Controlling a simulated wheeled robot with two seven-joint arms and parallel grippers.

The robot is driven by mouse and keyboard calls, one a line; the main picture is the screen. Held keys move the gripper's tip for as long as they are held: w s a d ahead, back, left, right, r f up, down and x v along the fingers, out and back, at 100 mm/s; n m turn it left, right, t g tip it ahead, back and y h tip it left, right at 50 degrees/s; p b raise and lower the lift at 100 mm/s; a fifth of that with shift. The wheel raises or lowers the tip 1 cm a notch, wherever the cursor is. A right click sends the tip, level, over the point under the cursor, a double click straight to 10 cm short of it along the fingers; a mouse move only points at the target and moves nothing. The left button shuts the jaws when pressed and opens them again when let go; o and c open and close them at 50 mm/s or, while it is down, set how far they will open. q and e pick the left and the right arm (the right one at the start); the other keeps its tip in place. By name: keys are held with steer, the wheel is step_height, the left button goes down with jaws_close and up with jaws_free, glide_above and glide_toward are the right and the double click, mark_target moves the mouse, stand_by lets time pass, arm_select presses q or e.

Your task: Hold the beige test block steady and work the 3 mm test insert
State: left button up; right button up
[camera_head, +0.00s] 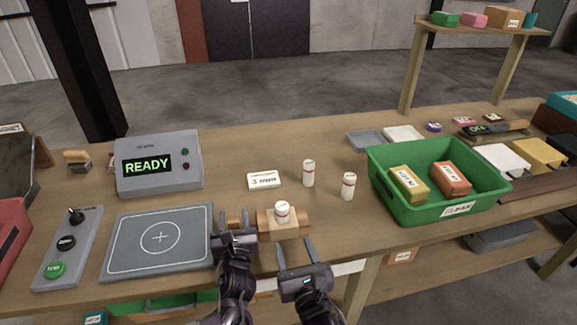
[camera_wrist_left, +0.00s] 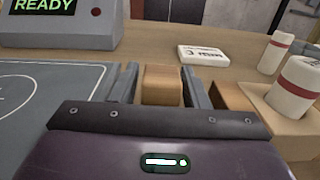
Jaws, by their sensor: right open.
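The beige test block (camera_head: 284,229) sits near the front edge of the bench, with a brown tab on each side. The white, red-banded test insert (camera_head: 282,211) stands upright in its top; the insert also shows at the right of the left wrist view (camera_wrist_left: 297,88).
Two similar white, red-banded pieces (camera_head: 308,173) (camera_head: 348,186) stand behind and right of the block. A white label (camera_head: 263,180) lies behind it. A detector box reading READY (camera_head: 159,164), grey plate (camera_head: 160,239) and control panel (camera_head: 68,247) are left. A green bin (camera_head: 391,205) with packs is right.

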arm_select(q)
steer(key=shift+o, duration=0.9)
